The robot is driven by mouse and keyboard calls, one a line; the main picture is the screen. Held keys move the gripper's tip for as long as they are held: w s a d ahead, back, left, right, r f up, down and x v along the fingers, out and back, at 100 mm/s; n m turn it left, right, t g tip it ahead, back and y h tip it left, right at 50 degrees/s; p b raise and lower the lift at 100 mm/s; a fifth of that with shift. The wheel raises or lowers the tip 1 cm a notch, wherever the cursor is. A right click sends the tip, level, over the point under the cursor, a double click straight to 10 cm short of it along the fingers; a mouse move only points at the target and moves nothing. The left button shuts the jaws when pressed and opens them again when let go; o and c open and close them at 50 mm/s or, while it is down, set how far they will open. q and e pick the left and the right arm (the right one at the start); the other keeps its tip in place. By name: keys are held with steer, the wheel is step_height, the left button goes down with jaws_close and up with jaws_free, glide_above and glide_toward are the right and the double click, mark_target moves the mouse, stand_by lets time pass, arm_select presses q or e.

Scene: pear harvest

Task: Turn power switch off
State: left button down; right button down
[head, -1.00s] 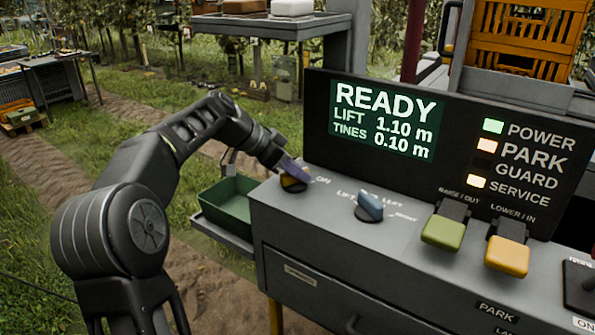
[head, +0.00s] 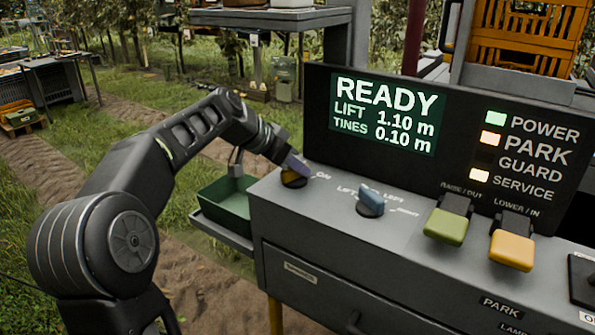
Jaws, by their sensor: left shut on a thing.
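The power switch (head: 293,181) is an orange-based rotary knob at the left end of the grey console top, with an "ON" label to its right. My left gripper (head: 297,166) is at the knob from above and shut on it; the fingers hide most of the knob. The display panel (head: 384,118) reads READY, LIFT 1.10 m, TINES 0.10 m. The POWER lamp (head: 495,118) is lit green. My right gripper is not in view.
A green button (head: 446,226) and a yellow button (head: 512,250) are farther right. A green bin (head: 228,204) sits beside the console's left side. PARK and SERVICE lamps are lit; GUARD is dark.

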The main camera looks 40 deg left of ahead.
arm_select(q)
steer(key=shift+n+y, duration=0.6)
steer(key=shift+n, duration=0.2)
steer(key=n+y, duration=0.2)
steer(key=shift+n, duration=0.3)
steer(key=shift+a+f+n+y, duration=0.1)
steer(key=shift+n+y, duration=0.6)
steer(key=shift+n, duration=0.2)
steer(key=shift+f+n+y+b, duration=0.1)
steer(key=shift+n+y+b, duration=0.45)
steer(key=shift+n, duration=0.25)
steer(key=shift+a+n+g+y+b, duration=0.15)
steer(key=shift+n+g+y+b, duration=0.45)
steer(key=shift+n, duration=0.4)
steer(key=c, duration=1.3)
jaws_free()
